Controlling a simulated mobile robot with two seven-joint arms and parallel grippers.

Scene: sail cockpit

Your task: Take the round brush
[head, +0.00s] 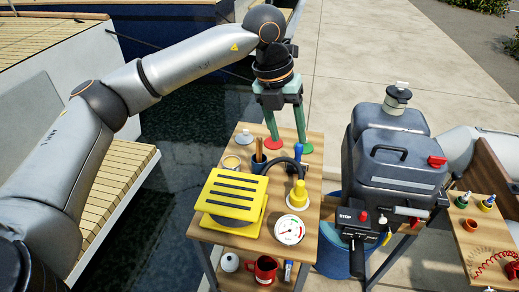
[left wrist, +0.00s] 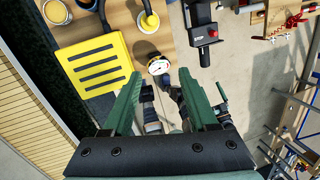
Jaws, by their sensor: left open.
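A round yellow piece with a white, flared base (head: 298,197) stands on the table, right of the yellow box; I cannot tell for certain whether it is the round brush. A yellow-and-white round thing (left wrist: 148,21) also shows at the top of the left wrist view. A blue-handled thing (head: 298,152) and a dark cup with brown handles (head: 258,162) stand farther back. My right gripper is not in view.
The wooden table (head: 233,240) also carries a slotted yellow box (head: 232,197), a gauge (head: 289,230) and a black curved hose (head: 273,165). A red mug (head: 263,268) is on the lower shelf. An outboard motor (head: 400,160) stands close on the right.

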